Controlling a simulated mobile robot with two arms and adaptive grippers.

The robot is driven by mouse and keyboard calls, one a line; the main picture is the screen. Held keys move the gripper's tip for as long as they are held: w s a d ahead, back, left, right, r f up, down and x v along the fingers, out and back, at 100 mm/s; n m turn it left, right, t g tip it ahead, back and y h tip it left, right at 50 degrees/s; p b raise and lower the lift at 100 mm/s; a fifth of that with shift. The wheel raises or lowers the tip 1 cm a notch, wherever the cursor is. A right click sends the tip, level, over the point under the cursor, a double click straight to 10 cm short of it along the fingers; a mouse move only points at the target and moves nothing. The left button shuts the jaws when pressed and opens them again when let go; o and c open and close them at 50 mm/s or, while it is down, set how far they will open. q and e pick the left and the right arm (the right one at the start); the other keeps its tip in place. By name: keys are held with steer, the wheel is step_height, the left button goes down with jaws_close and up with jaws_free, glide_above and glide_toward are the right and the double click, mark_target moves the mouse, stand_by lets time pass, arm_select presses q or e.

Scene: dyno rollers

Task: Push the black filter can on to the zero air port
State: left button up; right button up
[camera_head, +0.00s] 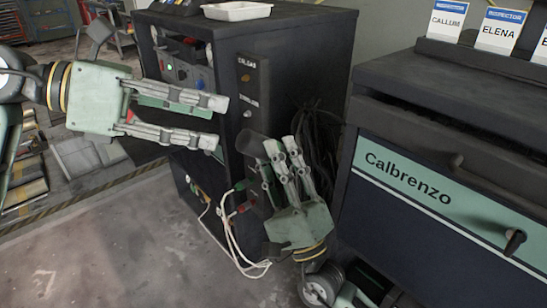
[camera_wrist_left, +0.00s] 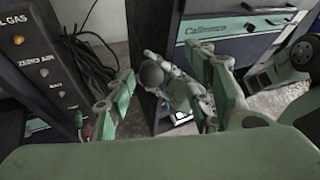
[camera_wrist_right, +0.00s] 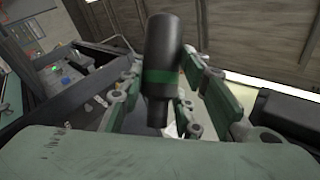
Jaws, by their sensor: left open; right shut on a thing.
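The black filter can (camera_head: 254,144) is held in my right gripper (camera_head: 280,150), its dark end pointing left. In the right wrist view the can (camera_wrist_right: 164,45) stands between the fingers, with a green band and a narrower neck. The left wrist view shows its round end (camera_wrist_left: 151,75). The zero air port (camera_head: 247,114) is on the dark cabinet's side panel, above and left of the can and apart from it. In the left wrist view the port (camera_wrist_left: 44,72) is beside its label. My left gripper (camera_head: 220,123) is open and empty in front of the panel.
The cal gas port (camera_head: 246,77) is above the zero air port. White hoses (camera_head: 232,235) hang below the panel. Black cables (camera_head: 318,140) fill the gap beside the Calbrenzo cabinet (camera_head: 440,195). A white tray (camera_head: 237,11) sits on top of the dark cabinet.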

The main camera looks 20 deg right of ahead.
mark_target(240, 139)
arm_select(q)
steer(key=shift+w+d+f+m+t+y, duration=0.15)
steer(key=shift+d+f+t+y, duration=0.25)
steer(key=shift+d+f, duration=0.55)
steer(key=shift+w+d+f+m+t+y, duration=0.1)
steer(key=shift+d+f+m+t+y, duration=0.1)
steer(key=shift+d+f+y, duration=0.55)
steer(key=shift+w+d+f+m+t+y, duration=0.15)
steer(key=shift+d+f+t+y, duration=0.15)
steer(key=shift+d+f, duration=0.85)
steer(key=shift+s, duration=0.1)
steer(key=shift+s, duration=0.15)
jaws_close()
arm_select(e)
steer(key=o, duration=1.3)
steer(key=shift+c, duration=0.2)
